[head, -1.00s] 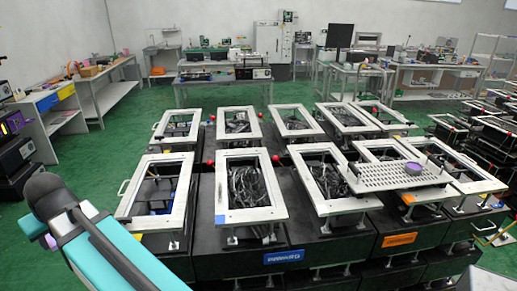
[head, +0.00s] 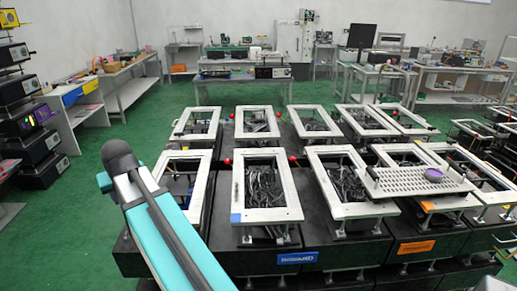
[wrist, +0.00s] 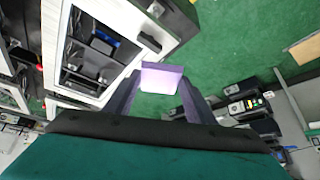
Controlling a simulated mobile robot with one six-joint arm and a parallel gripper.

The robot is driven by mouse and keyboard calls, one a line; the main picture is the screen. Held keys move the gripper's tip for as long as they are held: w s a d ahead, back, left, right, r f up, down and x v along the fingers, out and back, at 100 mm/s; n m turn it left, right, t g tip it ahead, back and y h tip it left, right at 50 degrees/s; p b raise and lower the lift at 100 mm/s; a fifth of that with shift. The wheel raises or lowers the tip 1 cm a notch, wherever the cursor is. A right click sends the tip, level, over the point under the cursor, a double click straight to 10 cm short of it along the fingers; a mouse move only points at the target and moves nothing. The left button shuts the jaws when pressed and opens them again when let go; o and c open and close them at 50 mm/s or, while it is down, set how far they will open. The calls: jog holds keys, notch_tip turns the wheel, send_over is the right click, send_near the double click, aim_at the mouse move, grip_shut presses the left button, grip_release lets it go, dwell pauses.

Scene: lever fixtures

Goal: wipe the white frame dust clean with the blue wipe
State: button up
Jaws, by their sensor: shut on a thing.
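My gripper (wrist: 160,80) is shut on a pale lavender block (wrist: 160,79) in the wrist view. I cannot tell whether this block is the blue wipe. In the head view my fingertips are hidden behind my arm at the left. The front middle white frame (head: 292,200) has a dark, dust-like strip (head: 237,187) along its left rail. A flat blue patch (head: 236,217) lies at that rail's near corner. In the wrist view a white frame (wrist: 117,85) is left of my gripper, apart from the held block.
Several more white-framed fixtures stand in two rows on black bases (head: 340,240). A perforated tray (head: 405,181) with a purple puck (head: 434,174) rests across frames at the right. Green floor (head: 60,230) is open at the left.

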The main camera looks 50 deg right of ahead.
jog(key=s+d+m+g+h+p, duration=0.1)
jog(key=s+d+m, duration=0.25)
jog(key=d, duration=0.85)
jog(key=s+d+m+g+h+p, duration=0.15)
jog(key=s+d, duration=0.35)
jog(key=d, duration=0.8)
jog(key=s+d+m+g+h, duration=0.1)
jog(key=s+d+m, duration=0.3)
jog(key=d, duration=0.8)
jog(key=s+d+m+g+p, duration=0.1)
jog(key=s+d+m+g, duration=0.2)
jog(key=s+d, duration=2.2)
jog(key=s+m, duration=0.2)
jog(key=m, duration=0.2)
jog(key=shift+s+m+p, duration=0.3)
jog(key=shift+p, duration=0.05)
jog(key=shift+d+f+g, duration=0.1)
jog(key=shift+f+g, duration=0.1)
jog(key=shift+g, duration=0.05)
jog(key=shift+f+b, duration=0.9)
jog(key=shift+f, duration=0.95)
jog(key=shift+r+p, duration=0.1)
jog(key=shift+p, duration=0.2)
jog(key=shift+r+y+p, duration=0.1)
jog(key=shift+y+p, duration=0.65)
jog(key=shift+p, duration=0.6)
